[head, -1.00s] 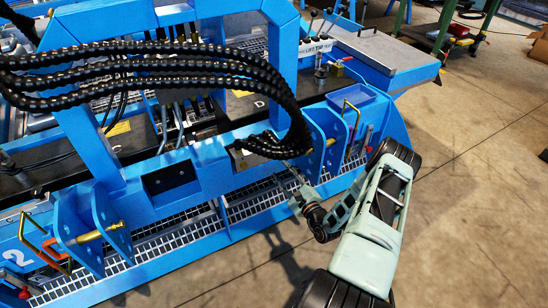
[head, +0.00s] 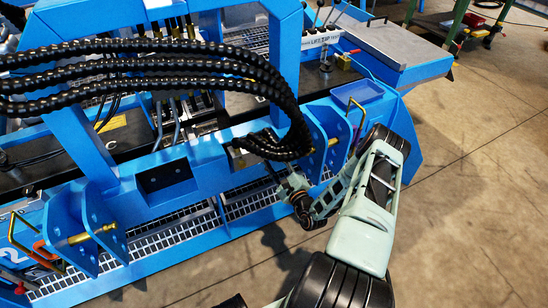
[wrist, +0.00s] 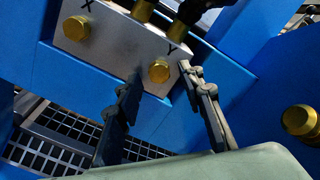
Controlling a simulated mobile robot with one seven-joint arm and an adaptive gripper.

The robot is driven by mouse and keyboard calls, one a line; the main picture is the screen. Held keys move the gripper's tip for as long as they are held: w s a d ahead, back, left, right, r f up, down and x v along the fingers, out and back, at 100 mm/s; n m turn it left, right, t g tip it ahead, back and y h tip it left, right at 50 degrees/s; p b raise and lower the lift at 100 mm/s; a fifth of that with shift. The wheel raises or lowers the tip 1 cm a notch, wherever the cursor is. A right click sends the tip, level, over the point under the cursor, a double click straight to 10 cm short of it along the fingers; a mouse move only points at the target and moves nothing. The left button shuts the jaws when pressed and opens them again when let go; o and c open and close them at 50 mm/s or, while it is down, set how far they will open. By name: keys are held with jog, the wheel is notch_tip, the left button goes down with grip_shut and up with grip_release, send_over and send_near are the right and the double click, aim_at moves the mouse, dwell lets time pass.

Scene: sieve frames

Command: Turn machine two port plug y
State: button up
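A grey metal block (wrist: 108,38) marked X and Y is fixed to the blue machine frame in the wrist view. The gold hex plug y (wrist: 159,71) sits at its lower right, by the letter Y. Another gold plug (wrist: 76,28) sits by the X. My gripper (wrist: 158,84) is open and empty, one finger at lower left of plug y and the other to its right. Whether a finger touches the plug I cannot tell. In the head view my gripper (head: 272,170) is small, just below the black hoses.
Thick black hoses (head: 150,75) arch over the blue machine (head: 205,178) and come down close to my gripper. Blue side plates with a gold pin (head: 333,142) stand to its right. Metal grating (head: 175,232) runs below. The concrete floor (head: 450,220) at right is clear.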

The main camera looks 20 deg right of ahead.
jog(key=shift+w, duration=0.1)
grip_shut()
dwell(0.3)
jog(key=shift+m, duration=0.4)
jog(key=m, duration=0.2)
jog(key=shift+m, duration=0.3)
jog(key=m, duration=0.3)
jog(key=shift+m+p, duration=0.35)
jog(key=shift+m, duration=0.05)
jog(key=m, duration=0.4)
jog(key=shift+a, duration=0.15)
jog(key=shift+m, duration=2.1)
jog(key=shift+a, duration=0.1)
